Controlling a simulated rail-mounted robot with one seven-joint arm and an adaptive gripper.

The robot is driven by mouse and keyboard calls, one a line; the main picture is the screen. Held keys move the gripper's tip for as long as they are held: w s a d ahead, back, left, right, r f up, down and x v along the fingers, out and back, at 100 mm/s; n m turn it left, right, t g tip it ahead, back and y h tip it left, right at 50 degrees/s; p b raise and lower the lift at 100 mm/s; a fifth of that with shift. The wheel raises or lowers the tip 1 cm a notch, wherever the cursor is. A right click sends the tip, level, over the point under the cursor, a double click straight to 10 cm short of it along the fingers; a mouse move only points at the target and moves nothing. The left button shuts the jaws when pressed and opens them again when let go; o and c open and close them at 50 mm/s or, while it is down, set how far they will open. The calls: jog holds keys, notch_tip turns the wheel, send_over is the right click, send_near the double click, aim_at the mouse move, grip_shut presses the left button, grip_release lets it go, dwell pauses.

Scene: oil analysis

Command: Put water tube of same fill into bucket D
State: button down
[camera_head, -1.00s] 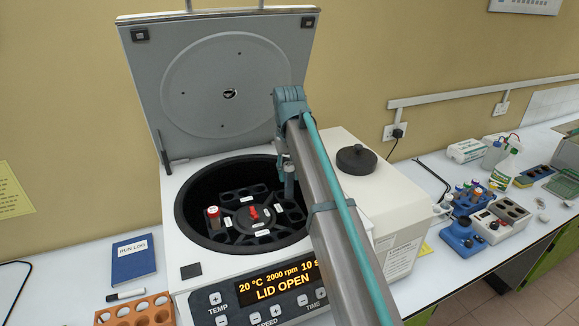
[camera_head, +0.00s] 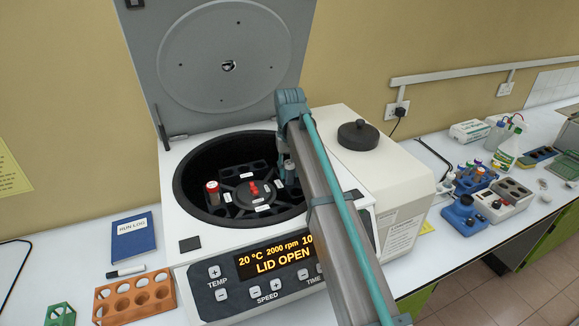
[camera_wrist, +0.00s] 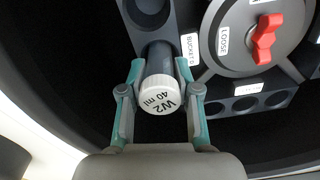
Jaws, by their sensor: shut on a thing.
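My gripper (camera_wrist: 160,100) is shut on a tube with a white cap (camera_wrist: 160,97) marked "W2 40 ml". In the head view my gripper (camera_head: 289,168) is inside the right side of the open centrifuge bowl, partly hidden by my arm. A red-capped tube (camera_head: 213,190) stands in the rotor's left bucket. The rotor's red knob (camera_head: 254,188) is at its centre; it also shows in the wrist view (camera_wrist: 264,38).
The centrifuge lid (camera_head: 225,70) stands raised behind the bowl; the display (camera_head: 277,262) reads "LID OPEN". An orange rack (camera_head: 134,298) and blue run log (camera_head: 133,236) lie at left. A white box-shaped unit (camera_head: 345,160) stands close at right. Bottles and blocks fill the right bench.

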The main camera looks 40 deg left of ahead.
jog(key=shift+f, duration=0.1)
jog(key=c, duration=0.7)
grip_release()
jog(key=shift+c, duration=0.2)
